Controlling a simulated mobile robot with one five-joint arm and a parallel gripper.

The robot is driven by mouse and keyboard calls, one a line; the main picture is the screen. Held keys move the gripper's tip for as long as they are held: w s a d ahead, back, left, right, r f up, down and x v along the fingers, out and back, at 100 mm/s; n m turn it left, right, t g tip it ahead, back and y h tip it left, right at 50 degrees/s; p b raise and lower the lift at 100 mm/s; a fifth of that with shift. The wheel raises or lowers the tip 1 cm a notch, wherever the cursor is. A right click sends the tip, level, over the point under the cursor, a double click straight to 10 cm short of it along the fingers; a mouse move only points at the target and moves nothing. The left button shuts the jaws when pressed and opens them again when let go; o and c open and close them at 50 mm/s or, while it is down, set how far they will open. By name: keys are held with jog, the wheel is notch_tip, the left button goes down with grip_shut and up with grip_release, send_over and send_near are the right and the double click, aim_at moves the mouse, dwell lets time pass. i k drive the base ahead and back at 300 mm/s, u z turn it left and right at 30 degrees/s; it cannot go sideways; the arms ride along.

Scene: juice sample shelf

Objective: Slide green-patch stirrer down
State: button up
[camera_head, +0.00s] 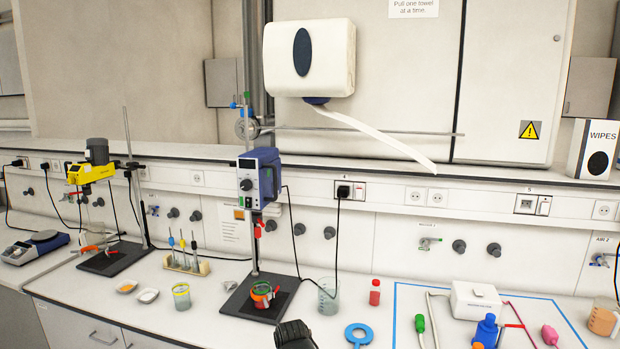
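A blue and grey overhead stirrer (268,178) is mounted partway up a vertical metal stand, above a black base plate (238,304). Red parts hang beneath it. A beaker with red and green on it (262,294) stands on the base plate below. A second stirrer, yellow with a grey motor (92,172), is on another stand at left. My gripper (293,335), dark, shows at the bottom edge, apart from both stirrers; its fingers cannot be made out.
A glass beaker (328,296), a red bottle (375,292) and a blue ring (358,335) are right of the blue stirrer's stand. A rack of screwdriver-like tools (186,264) and a yellow-rimmed beaker (181,296) are left. Black cables hang behind.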

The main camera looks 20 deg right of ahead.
aim_at(262, 165)
jog(key=z, duration=0.1)
jog(key=i, duration=1)
jog(key=k, duration=1.3)
jog(key=u, duration=0.3)
jog(key=i, duration=0.7)
jog(key=u, duration=0.35)
